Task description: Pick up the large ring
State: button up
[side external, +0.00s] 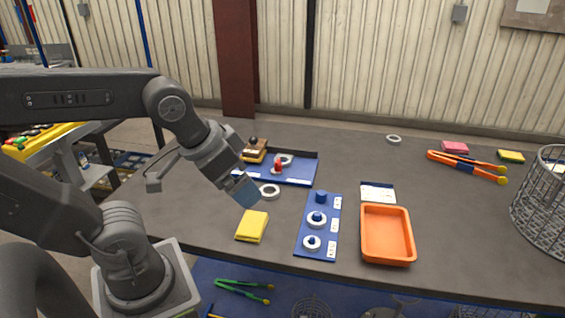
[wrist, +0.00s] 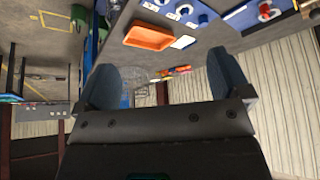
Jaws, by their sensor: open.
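A light grey ring (side external: 269,191) lies flat on the dark table, just right of my gripper. Another ring (side external: 393,139) lies far back. Two rings sit around pegs on the blue peg board (side external: 305,248): one on the middle peg (side external: 317,220), one on the front peg (side external: 312,243); the back peg (side external: 321,197) is bare. I cannot tell for certain which ring is the large one. My gripper (side external: 244,190) is open and empty, above the table left of the near loose ring. Its two spread fingers show in the wrist view (wrist: 164,75).
A blue tray (side external: 305,169) holds a ring with a red item. A yellow pad (side external: 252,226) lies below my gripper. An orange tray (side external: 387,257), a white card (side external: 378,193), orange tongs (side external: 467,165) and a wire basket (side external: 545,205) are to the right.

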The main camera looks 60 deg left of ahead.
jog(key=w+a+r+n+g, duration=0.1)
jog(key=w+a+r, duration=0.15)
jog(key=w, duration=0.25)
jog(key=w+a+r+n, duration=0.1)
jog(key=w+a, duration=0.2)
jog(key=w, duration=0.2)
jog(key=n+g+y, duration=0.1)
jog(key=n+g, duration=0.3)
jog(key=n, duration=0.3)
send_over(282, 157)
jog(key=s+d, duration=0.1)
jog(key=d, duration=0.2)
notch_tip(282, 157, down, 21)
jog(key=shift+s+a+f, duration=0.15)
jog(key=shift+a+f, duration=0.15)
jog(key=shift+f, duration=1.45)
jog(key=shift+a+f, duration=0.15)
jog(key=shift+f, duration=1.45)
jog(key=shift+c, duration=0.4)
